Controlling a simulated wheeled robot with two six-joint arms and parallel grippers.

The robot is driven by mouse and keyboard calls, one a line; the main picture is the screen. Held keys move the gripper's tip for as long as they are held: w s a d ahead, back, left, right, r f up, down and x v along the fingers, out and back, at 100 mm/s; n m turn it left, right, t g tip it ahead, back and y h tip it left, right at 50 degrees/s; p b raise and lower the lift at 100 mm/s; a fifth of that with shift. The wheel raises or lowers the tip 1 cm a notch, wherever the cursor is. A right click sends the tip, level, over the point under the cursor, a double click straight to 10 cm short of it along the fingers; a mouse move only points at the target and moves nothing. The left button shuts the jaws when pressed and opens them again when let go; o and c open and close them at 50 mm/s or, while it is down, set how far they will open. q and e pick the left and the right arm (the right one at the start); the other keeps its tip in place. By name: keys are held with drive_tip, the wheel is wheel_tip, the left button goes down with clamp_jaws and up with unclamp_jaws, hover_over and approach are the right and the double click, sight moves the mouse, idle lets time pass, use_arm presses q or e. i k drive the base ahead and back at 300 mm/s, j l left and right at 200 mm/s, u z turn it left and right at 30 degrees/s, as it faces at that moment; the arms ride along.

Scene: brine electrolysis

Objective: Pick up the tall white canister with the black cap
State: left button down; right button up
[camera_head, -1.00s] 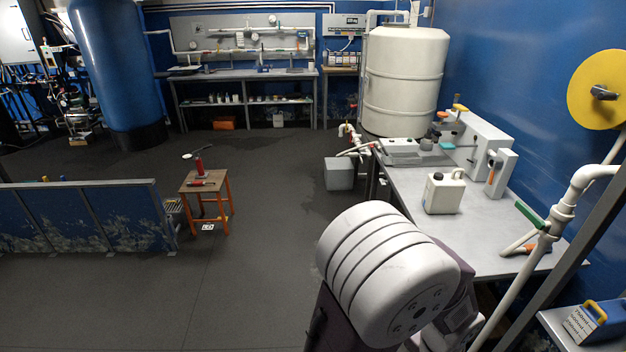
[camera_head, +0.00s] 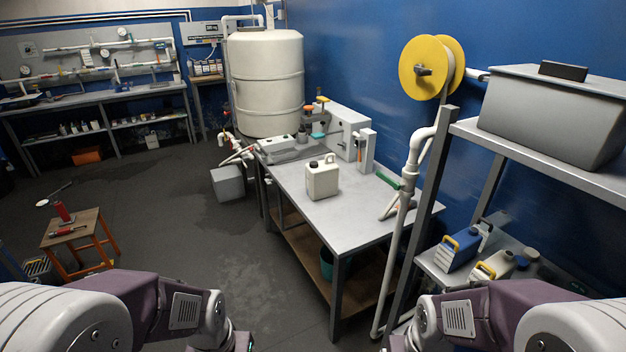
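A white canister (camera_head: 321,181) with a handle and a small dark cap stands upright on the grey worktable (camera_head: 350,221), right of the large white tank. My two arms reach in from the bottom left and bottom right corners. Their lower ends run out of the bottom edge, so neither gripper's fingers show. Both arms are apart from the canister.
A grey device (camera_head: 346,131) stands at the table's back. A white pipe (camera_head: 408,190) and a shelf rack (camera_head: 465,134) with a grey bin (camera_head: 548,112), a blue container (camera_head: 460,249) and a pale yellow-handled container (camera_head: 495,267) are on the right. Open floor lies left of the table.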

sight(321, 182)
drive_tip(key=i+j+u, duration=0.15)
drive_tip(key=i+u, duration=0.15)
drive_tip(key=i, duration=0.45)
drive_tip(key=i+u, duration=0.25)
drive_tip(key=i, duration=0.45)
drive_tip(key=i+l+u, duration=0.3)
drive_tip(key=i, duration=0.4)
